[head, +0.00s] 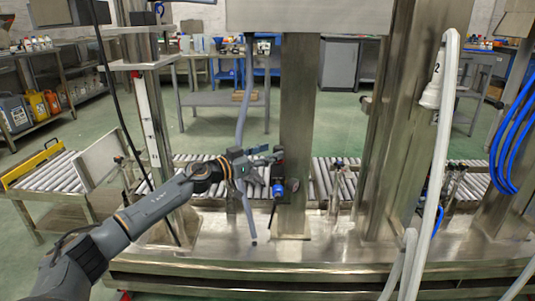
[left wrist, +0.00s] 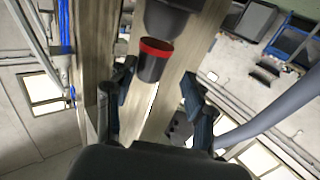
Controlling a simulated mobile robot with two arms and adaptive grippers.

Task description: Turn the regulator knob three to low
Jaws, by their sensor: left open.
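My left gripper (head: 262,160) reaches in from the left to the steel column in the middle of the head view. It is open, and its two fingers stand apart in the left wrist view (left wrist: 157,92). A dark cylindrical knob with a red ring (left wrist: 152,62) shows ahead of the gap between the fingers, below a dark body (left wrist: 172,18). I cannot tell whether either finger touches it. In the head view a dark regulator body (head: 278,162) is on the column, partly hidden by the gripper. The knob's number and setting are not readable. My right gripper is not in view.
The steel column (head: 297,110) stands behind the gripper. A grey hose (head: 243,110) hangs close to the gripper. A blue part (head: 278,190) sits just below the regulator. A roller conveyor (head: 330,178) runs behind, and a thick white hose (head: 437,170) hangs at the right.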

